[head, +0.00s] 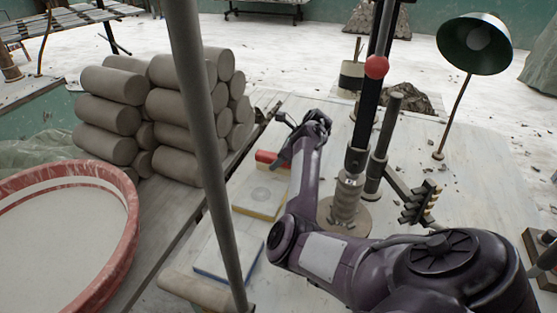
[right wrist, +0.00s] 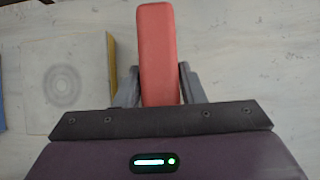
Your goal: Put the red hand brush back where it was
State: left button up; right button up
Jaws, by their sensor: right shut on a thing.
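The red hand brush (head: 267,157) shows as a small red block near the left edge of the pale work table in the head view. My right gripper (head: 280,160) is at it, seen partly behind my own wrist. In the right wrist view the red brush (right wrist: 158,45) points away from the gripper, between its two dark fingers (right wrist: 158,88), which are shut on it. Its near end is hidden by the gripper body. I cannot tell whether the brush touches the table. My left gripper is not in view.
A pale yellow-edged slab (head: 262,192) with a ring mark and a blue-edged slab (head: 228,252) lie left of my arm. Stacked clay cylinders (head: 110,115), a red-rimmed tub (head: 128,215) and a grey pole (head: 200,110) stand left. A lamp (head: 475,45) and a dark post (head: 383,140) stand right.

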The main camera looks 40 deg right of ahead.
jog(key=shift+f, duration=0.65)
jog(key=o, duration=1.1)
jog(key=v, duration=0.7)
jog(key=shift+s+d+r+b, duration=0.15)
jog(key=shift+s+r+b, duration=0.05)
jog(key=shift+r+b, duration=0.15)
jog(key=shift+f, duration=0.1)
